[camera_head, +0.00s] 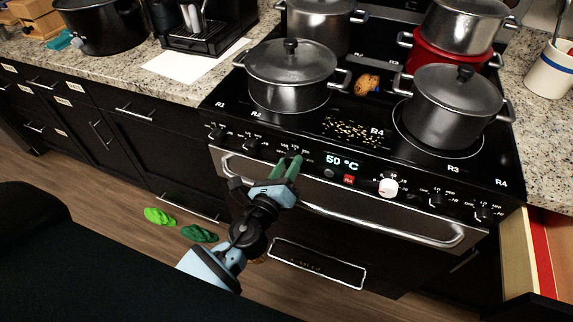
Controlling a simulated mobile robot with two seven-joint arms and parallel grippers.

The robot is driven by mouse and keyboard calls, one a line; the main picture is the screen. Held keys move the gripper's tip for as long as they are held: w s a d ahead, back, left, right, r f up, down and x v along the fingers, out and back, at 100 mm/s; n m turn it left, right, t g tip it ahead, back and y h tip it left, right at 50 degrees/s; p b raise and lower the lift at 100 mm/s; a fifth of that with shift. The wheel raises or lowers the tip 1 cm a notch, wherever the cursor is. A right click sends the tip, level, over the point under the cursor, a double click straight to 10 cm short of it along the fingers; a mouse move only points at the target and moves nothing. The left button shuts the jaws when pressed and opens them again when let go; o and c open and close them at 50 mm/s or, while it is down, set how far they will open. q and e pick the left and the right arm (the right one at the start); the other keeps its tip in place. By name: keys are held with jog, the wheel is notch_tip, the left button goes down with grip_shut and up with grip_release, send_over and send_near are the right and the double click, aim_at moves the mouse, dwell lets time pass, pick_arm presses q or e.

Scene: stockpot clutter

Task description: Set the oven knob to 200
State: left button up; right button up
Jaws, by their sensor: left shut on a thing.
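The oven's front panel has a lit display (343,160) that reads 50 °C. My left gripper (290,168), with green fingers, reaches up to the panel just left of the display. It is shut on the oven knob, which the fingers hide almost fully, so its pointer cannot be read. Scale marks show just above the fingertips. A white knob (388,187) sits right of the display, apart from the gripper. My right gripper is not in view.
Black knobs (252,145) line the panel, with more at right (438,200). The oven handle (400,222) runs below. Lidded pots (290,75) stand on the cooktop. A drawer (548,250) is open at right. Green slippers (160,216) lie on the floor.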

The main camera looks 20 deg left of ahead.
pick_arm(q)
jog(key=shift+r+m, duration=0.2)
jog(key=shift+m, duration=0.3)
jog(key=o, duration=1)
jog(key=shift+f, duration=0.1)
jog(key=shift+s+f, duration=0.15)
jog(key=shift+s, duration=0.45)
jog(key=s, duration=0.4)
jog(key=s+b, duration=0.1)
jog(key=s, duration=0.1)
jog(key=shift+s+a, duration=0.25)
jog(key=shift+a, duration=0.1)
